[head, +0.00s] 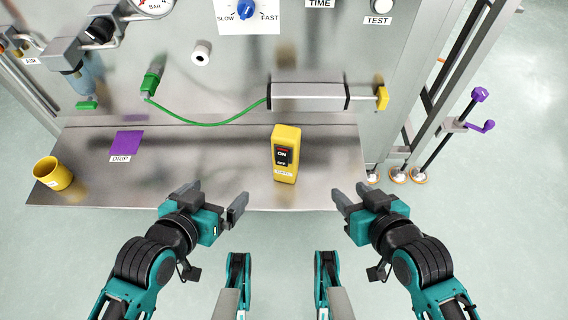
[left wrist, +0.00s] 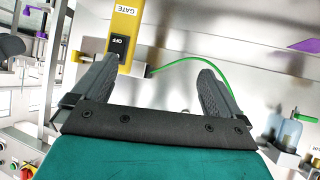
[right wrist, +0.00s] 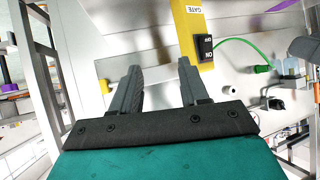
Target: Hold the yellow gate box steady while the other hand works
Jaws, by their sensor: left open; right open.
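The yellow gate box (head: 285,165) stands upright on the metal shelf, with a black ON/OFF switch (head: 282,156) on its front. It also shows in the left wrist view (left wrist: 125,20) and the right wrist view (right wrist: 190,30), with its GATE label. My left gripper (head: 217,200) is open and empty, in front of the shelf edge, left of the box and apart from it. My right gripper (head: 350,200) is open and empty, in front of the shelf edge, right of the box and apart from it.
A purple DRIP mat (head: 126,143) and a yellow cup (head: 53,174) are on the shelf's left part. Behind the box, a cylinder (head: 308,96) with a green hose (head: 205,123) is on the panel. The shelf (head: 215,180) is clear on both sides of the box.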

